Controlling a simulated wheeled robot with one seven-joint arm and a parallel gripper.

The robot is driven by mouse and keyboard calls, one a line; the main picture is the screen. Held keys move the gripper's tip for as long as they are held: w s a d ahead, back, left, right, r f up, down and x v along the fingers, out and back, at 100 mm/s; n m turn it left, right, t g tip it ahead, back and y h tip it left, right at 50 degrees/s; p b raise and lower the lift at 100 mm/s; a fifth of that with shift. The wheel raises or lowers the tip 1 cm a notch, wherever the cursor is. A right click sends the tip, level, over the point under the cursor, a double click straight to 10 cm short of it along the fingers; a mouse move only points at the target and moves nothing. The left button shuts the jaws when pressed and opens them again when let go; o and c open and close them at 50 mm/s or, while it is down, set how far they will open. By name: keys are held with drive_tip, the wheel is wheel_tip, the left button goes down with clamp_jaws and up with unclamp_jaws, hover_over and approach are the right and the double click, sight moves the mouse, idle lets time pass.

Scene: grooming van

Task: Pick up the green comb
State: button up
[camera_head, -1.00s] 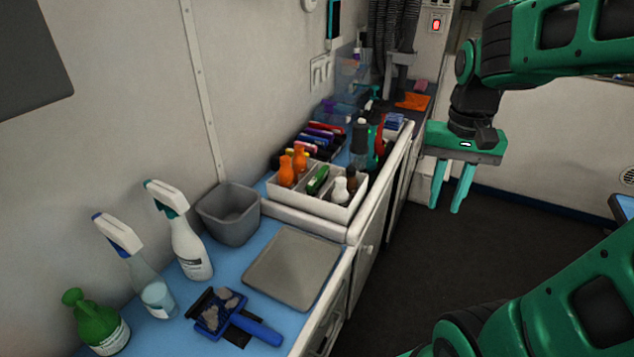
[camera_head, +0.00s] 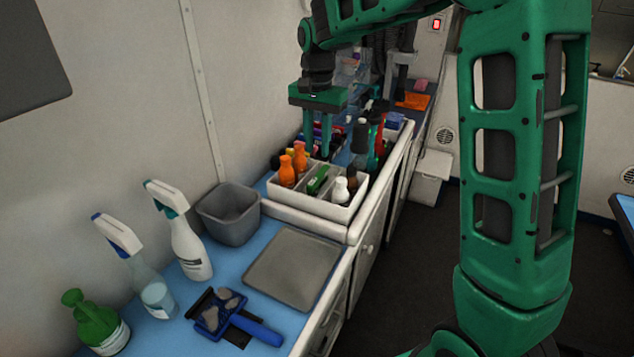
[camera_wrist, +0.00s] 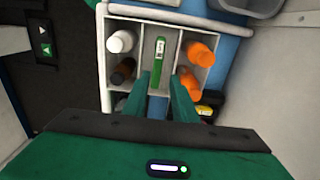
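The green comb (camera_head: 319,179) stands in the middle compartment of a white divided caddy (camera_head: 331,212) on the counter. In the wrist view the comb (camera_wrist: 159,52) is upright in the picture, between the caddy's two dividers. My gripper (camera_head: 318,150) is above the back part of the caddy, fingers pointing down. In the wrist view my gripper (camera_wrist: 163,85) is open and empty, its fingers apart, with the comb a little beyond the tips. The gap in height between fingers and comb is hard to tell.
Orange bottles (camera_head: 287,170) fill the caddy's left compartment; a white bottle (camera_head: 340,190) and a brown bottle (camera_head: 351,178) fill the right. Bottles (camera_head: 360,138) stand behind. A grey bin (camera_head: 229,214) and grey tray (camera_head: 293,267) are in front.

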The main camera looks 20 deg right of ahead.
sight(319, 173)
drive_tip(key=f, duration=1)
drive_tip(key=shift+s+d+f, duration=0.1)
drive_tip(key=shift+d+f, duration=0.05)
drive_tip(key=shift+d, duration=0.1)
clamp_jaws()
